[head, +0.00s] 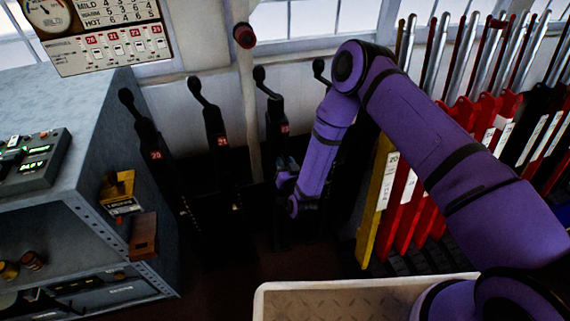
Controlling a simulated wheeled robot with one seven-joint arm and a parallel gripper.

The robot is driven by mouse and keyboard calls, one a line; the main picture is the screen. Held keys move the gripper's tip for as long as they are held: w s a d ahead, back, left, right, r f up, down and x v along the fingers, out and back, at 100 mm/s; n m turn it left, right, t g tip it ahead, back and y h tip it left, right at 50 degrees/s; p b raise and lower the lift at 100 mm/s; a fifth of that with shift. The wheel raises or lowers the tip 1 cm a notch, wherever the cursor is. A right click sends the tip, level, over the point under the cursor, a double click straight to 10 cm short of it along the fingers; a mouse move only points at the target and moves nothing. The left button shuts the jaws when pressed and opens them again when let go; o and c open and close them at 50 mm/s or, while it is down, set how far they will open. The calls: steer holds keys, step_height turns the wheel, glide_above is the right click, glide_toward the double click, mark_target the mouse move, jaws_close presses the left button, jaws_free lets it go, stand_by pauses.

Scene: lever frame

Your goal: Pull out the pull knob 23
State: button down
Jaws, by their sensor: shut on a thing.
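My purple arm reaches down to the lower front of the third black lever post (276,125), counted from the left. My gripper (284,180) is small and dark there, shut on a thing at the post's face. That thing is mostly hidden by the gripper and shadow; from its place I take it to be pull knob 23. The red label on this post is too small to read surely. The posts to its left carry labels 20 (156,155) and 21 (223,141).
A grey cabinet (95,150) with a control box (35,162) stands left. Red levers (408,205) and a yellow one (376,205) stand right. A pale tray rim (350,284) is in front.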

steer(key=c, duration=0.8)
jaws_free()
steer(key=shift+s, duration=0.1)
steer(key=shift+s, duration=0.1)
steer(key=shift+v, duration=5.35)
